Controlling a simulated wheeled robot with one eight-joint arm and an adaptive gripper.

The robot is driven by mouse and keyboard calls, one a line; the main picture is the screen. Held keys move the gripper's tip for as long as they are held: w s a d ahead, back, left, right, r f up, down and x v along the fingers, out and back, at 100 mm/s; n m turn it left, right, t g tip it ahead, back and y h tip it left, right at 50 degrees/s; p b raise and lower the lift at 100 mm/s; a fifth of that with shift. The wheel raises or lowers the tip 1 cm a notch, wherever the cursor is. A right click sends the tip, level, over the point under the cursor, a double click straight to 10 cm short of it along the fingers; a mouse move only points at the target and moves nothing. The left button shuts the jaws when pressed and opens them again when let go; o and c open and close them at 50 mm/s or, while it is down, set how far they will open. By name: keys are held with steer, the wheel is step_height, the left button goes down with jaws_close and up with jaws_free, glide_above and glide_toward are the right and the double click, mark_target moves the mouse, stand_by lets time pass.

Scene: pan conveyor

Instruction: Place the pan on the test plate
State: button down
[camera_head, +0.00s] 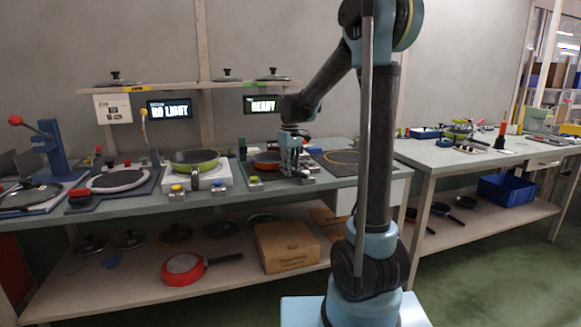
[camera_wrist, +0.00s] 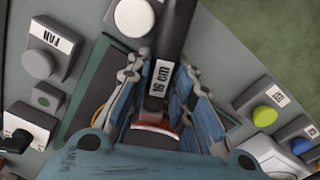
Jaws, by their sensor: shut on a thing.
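My gripper (camera_head: 291,172) is at the workbench, pointing down. In the wrist view its fingers (camera_wrist: 165,100) are shut on a black pan handle (camera_wrist: 175,30) with a "16 cm" label. A strip of the red pan (camera_wrist: 155,128) shows between the fingers; the rest is hidden by my gripper. In the head view the red pan (camera_head: 264,160) is just left of my gripper, over a dark panel. I cannot tell whether it touches that panel. A dark plate with an orange ring (camera_head: 343,157) lies right of my gripper; I cannot tell which surface is the test plate.
A green pan (camera_head: 194,160) sits on a white hob (camera_head: 211,178) to the left. Knobs and buttons line the bench's front edge. A "FAN" knob (camera_wrist: 38,64) shows in the wrist view. A shelf with lids runs above, with a "READY" display (camera_head: 262,105) below it.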

steer(key=shift+s+f, duration=0.45)
steer(key=shift+f, duration=0.1)
steer(key=c, duration=1.6)
jaws_free()
steer(key=shift+o, duration=1.4)
steer(key=shift+w+f, duration=0.3)
steer(key=shift+w+a+f, duration=0.1)
steer(key=shift+w+f, duration=0.25)
steer(key=shift+w, duration=0.25)
steer(key=shift+s+r, duration=0.3)
steer(key=shift+s, duration=0.1)
step_height(320, 180, up, 12)
steer(key=s+d+f+m+t, duration=0.1)
steer(key=s+d+f+m, duration=0.15)
steer(key=s+d, duration=0.45)
steer(key=s+d+f+m, duration=0.1)
steer(key=s+d+f, duration=0.3)
steer(key=s, duration=0.5)
steer(key=s+d+f+m+t, duration=0.1)
steer(key=s+d+f+m, duration=0.3)
steer(key=s+f, duration=1)
steer(key=shift+s+d+f, duration=0.2)
steer(key=shift+s+d, duration=0.1)
steer(key=shift+d, duration=0.3)
